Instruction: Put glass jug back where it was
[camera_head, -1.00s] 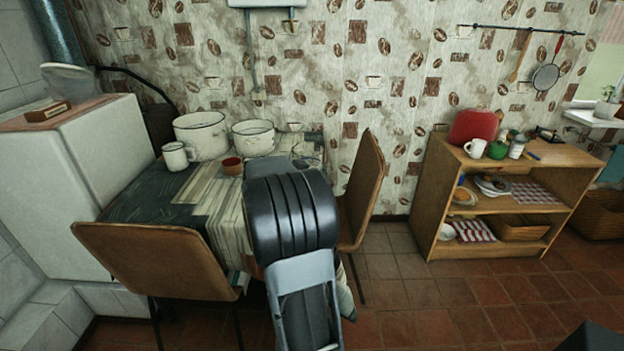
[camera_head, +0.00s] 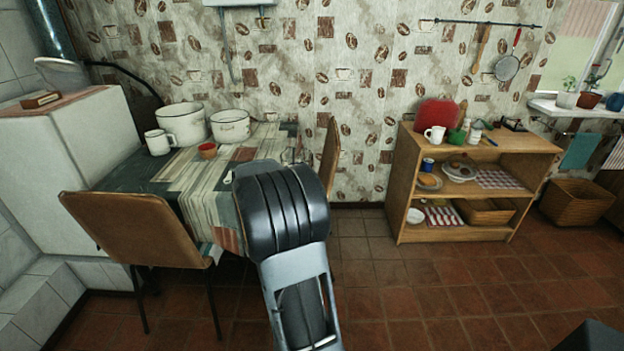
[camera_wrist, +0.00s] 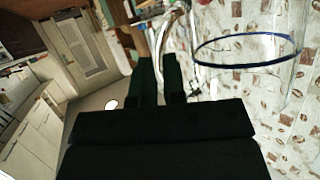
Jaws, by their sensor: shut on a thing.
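The glass jug (camera_wrist: 247,65) is clear with a blue rim and shows at the right of the wrist view, tilted in that picture. My gripper (camera_wrist: 158,62) is shut on the jug near its handle (camera_wrist: 172,22); the exact contact is hard to see. In the head view my dark arm hides the gripper, and I cannot make out the jug there. The table (camera_head: 180,175) with a striped cloth stands behind and left of my arm.
A wooden shelf (camera_head: 470,235) holds dishes at right. The tiled floor (camera_head: 440,290) between is clear.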

